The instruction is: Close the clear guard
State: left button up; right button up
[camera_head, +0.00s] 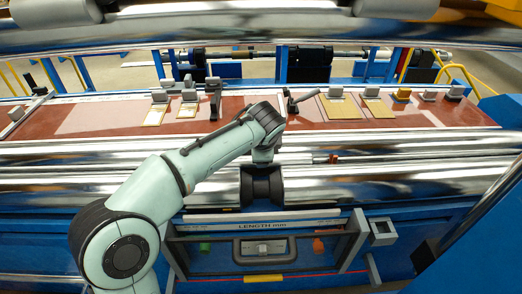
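The clear guard (212,262) is a see-through panel in a grey frame at the bottom centre, below the "LENGTH mm" label. It has a dark handle (263,260) across its middle. A green button (205,246) and an orange-red button (318,245) show through or beside it. I cannot tell exactly how far the panel is tilted. My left arm reaches in from the lower left and bends down at the centre. Its black end, my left gripper (262,186), is just above the guard's top edge, apart from the handle. Its fingers are not clear. My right gripper is not in view.
Long chrome rollers (400,180) cross the view above the guard. A red-brown bed (330,112) behind them carries several small clamps and plates. A grey square-framed box (382,232) sits right of the guard. A blue post (478,235) stands at the lower right.

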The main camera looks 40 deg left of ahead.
aim_at(240, 260)
jog(key=k+l, duration=0.8)
jog(key=l, duration=0.2)
